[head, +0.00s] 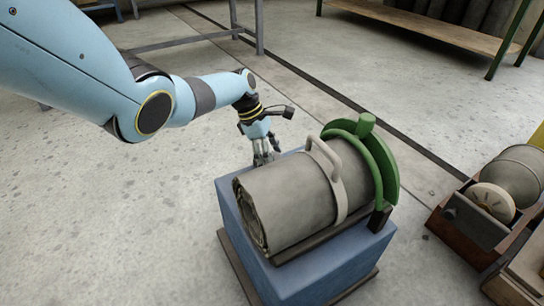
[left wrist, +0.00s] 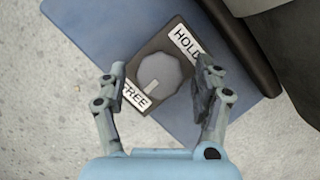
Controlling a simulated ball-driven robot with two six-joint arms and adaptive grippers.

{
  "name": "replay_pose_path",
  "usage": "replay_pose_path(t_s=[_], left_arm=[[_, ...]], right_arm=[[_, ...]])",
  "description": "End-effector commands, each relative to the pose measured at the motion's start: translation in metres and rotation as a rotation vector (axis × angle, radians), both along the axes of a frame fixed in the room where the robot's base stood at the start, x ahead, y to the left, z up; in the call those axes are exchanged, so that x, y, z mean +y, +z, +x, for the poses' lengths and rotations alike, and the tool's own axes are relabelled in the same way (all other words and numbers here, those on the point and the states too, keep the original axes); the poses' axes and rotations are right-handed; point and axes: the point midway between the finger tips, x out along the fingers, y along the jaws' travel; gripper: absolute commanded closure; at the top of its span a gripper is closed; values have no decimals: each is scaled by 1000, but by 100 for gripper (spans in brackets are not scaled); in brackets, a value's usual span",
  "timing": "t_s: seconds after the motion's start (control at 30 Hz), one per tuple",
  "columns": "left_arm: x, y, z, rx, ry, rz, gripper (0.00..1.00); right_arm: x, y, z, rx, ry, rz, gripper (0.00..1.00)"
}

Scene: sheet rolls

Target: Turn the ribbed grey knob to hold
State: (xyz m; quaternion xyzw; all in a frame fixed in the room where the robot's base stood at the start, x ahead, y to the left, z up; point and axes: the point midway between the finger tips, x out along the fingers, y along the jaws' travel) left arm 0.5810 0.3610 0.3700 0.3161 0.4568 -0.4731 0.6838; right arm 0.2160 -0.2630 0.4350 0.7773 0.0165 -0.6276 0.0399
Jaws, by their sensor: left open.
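The ribbed grey knob (left wrist: 160,70) sits on a dark plate (left wrist: 148,53) with a HOLD label (left wrist: 186,42) and a FREE label (left wrist: 136,95). A pale pointer mark on the knob points down-left toward FREE. My left gripper (left wrist: 161,67) is open, with one finger on each side of the knob and gaps on both sides. I cannot tell how high it is above the knob. In the head view my left gripper (head: 263,156) is at the far side of the blue stand (head: 325,277); the knob is hidden there. My right gripper is out of view.
A grey sheet roll (head: 285,208) lies on the stand beneath a beige handled strap (head: 330,180), with a green curved guard (head: 385,165) at its right end. Another roll (head: 515,175) sits in a brown crate at right. Speckled floor is clear at left.

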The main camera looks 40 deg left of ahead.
Motion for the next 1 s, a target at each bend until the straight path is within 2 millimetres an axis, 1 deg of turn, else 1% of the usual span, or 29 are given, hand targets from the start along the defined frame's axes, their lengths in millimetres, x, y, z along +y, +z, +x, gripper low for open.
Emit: replay_pose_path(t_s=[0.07, 0.47, 0.77, 0.87, 1.0], left_arm=[[0, 0, 0, 0, 0, 0, 34], [0, 0, 0, 0, 0, 0, 86], [0, 0, 0, 1, -35, 0, 87], [0, -1, 1, 0, -77, 0, 87], [1, -2, 1, 1, -168, 1, 87]], right_arm=[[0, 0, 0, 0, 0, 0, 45], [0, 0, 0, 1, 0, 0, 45], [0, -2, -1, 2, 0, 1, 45], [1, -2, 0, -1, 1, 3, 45], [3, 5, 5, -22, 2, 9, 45]])
